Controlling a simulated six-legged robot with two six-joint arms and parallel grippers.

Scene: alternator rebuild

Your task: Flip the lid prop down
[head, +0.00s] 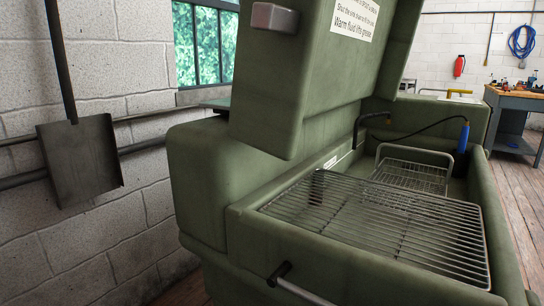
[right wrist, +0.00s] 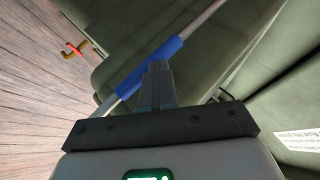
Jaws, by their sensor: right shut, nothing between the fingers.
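The green parts washer (head: 235,215) stands open in the head view, with its lid (head: 300,90) raised. The lid prop, a grey rod with a blue sleeve (right wrist: 138,72), runs diagonally across the right wrist view; I cannot make it out in the head view. My right gripper (right wrist: 158,70) shows only in the right wrist view. Its fingers are shut and empty, with their tips overlapping the blue sleeve in the picture. I cannot tell whether they touch it. My left gripper is not in view.
A wire rack (head: 385,225) and a wire basket (head: 415,172) sit in the washer's tub. A blue-handled tool (head: 463,138) hangs on a black hose beside them. A shovel (head: 80,160) is at the left wall. A workbench (head: 515,115) stands at the back right.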

